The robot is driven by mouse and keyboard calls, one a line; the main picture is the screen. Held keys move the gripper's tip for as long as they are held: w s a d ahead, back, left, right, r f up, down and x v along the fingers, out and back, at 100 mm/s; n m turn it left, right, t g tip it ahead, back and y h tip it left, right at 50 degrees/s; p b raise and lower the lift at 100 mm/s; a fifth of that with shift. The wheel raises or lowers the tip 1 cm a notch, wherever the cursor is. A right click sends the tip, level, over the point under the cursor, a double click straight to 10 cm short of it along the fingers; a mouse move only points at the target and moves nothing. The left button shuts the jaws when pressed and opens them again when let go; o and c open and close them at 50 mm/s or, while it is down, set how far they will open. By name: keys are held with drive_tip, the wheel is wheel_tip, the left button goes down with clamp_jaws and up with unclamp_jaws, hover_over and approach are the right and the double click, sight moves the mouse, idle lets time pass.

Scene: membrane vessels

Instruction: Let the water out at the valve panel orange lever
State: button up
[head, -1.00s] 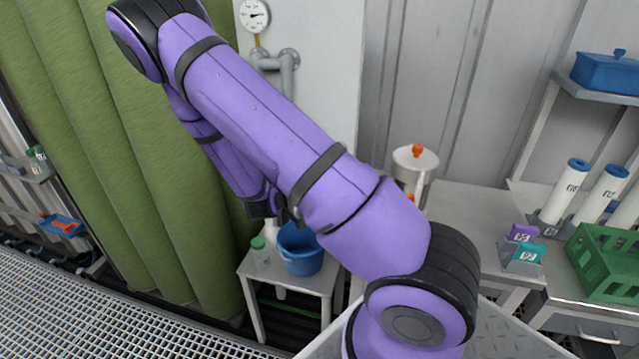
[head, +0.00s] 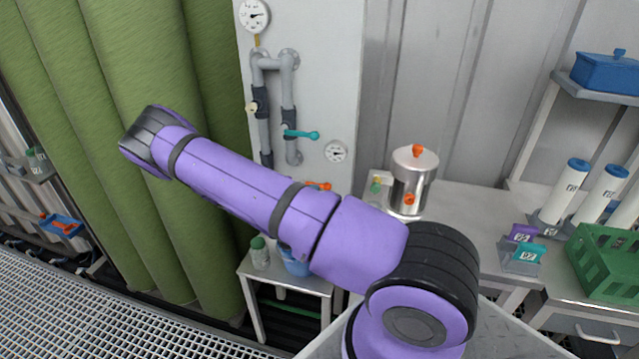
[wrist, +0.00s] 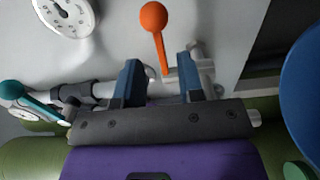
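The orange lever (head: 318,186) shows on the valve panel (head: 320,80) in the head view, just above my arm, which hides the pipe below it. In the wrist view the orange lever (wrist: 154,20) has a round knob, and its stem runs down into the gap between my fingers. My gripper (wrist: 160,68) is open, with one blue finger on each side of the stem. I cannot tell whether either finger touches it. My arm hides the gripper in the head view.
A teal lever (head: 302,134) and a cream lever (head: 252,108) sit higher on the pipes. A blue bucket (head: 297,265) and a green-capped bottle (head: 259,254) stand on a small table below. A steel pot (head: 412,182) stands on the right bench.

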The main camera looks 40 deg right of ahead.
sight(320, 182)
drive_tip(key=x, duration=0.7)
drive_tip(key=shift+w, duration=0.1)
clamp_jaws()
